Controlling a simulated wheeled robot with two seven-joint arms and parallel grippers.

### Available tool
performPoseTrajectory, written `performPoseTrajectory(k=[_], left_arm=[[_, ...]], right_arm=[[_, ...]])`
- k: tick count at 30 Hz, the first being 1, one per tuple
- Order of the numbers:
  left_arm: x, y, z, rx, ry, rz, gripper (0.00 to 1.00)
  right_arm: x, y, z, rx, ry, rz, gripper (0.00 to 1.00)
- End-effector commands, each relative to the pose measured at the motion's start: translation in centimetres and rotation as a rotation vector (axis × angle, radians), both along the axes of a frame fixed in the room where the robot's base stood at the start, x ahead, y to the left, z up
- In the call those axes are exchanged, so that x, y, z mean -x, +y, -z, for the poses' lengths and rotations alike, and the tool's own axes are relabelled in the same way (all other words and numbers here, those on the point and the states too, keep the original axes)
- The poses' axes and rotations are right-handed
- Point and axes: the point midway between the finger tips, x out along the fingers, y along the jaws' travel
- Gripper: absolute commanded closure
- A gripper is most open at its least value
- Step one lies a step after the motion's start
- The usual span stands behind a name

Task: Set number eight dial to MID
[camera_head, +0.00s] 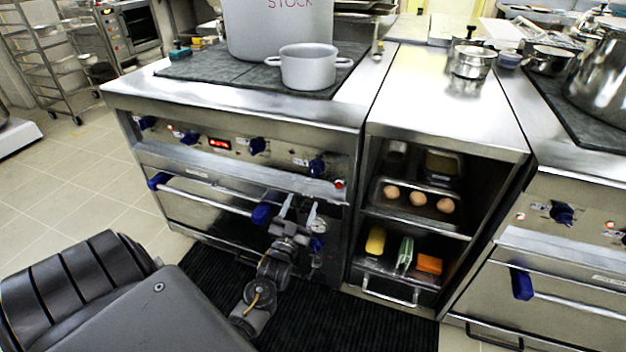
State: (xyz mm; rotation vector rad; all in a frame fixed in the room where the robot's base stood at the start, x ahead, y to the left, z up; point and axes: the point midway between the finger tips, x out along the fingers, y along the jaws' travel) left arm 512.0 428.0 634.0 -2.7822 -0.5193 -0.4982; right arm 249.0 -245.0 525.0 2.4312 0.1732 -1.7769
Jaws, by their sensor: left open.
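The right stove's panel has another blue dial (562,213). Labels by the dials are too small to read, so I cannot tell which is number eight or where it points. My left gripper (299,207) is open and empty, fingers pointing up, in front of the left oven and below the right-hand dial. My right gripper is not in view.
An oven handle (210,196) with blue ends crosses the left stove's front. A grey pot (308,68) and a large stockpot (275,30) stand on top. An open shelf unit (455,110) with eggs and sponges is between the stoves. A dark mat (370,315) covers the floor below.

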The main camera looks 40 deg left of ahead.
Motion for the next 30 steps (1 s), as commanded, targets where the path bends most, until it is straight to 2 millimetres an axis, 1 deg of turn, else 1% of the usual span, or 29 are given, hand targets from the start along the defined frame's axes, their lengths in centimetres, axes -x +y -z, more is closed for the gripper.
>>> performPoseTrajectory(k=[5, 12, 16, 22, 30], left_arm=[[-2.4, 0.8, -1.1, -0.001, -0.003, 0.0, 0.42], [-6.3, 2.2, -2.7, 0.0, -0.001, 0.001, 0.42], [-7.9, 2.7, -3.3, 0.0, 0.0, 0.0, 0.42], [-9.0, 3.1, -3.8, 0.0, 0.001, 0.0, 0.42], [-9.1, 3.1, -3.8, 0.0, 0.002, 0.001, 0.42]], right_arm=[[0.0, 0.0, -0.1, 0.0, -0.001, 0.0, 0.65], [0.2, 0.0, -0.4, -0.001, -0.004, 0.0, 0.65], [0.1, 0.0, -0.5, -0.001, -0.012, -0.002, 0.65], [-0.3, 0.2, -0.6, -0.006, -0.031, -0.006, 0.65], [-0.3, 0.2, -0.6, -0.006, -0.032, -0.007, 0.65]])
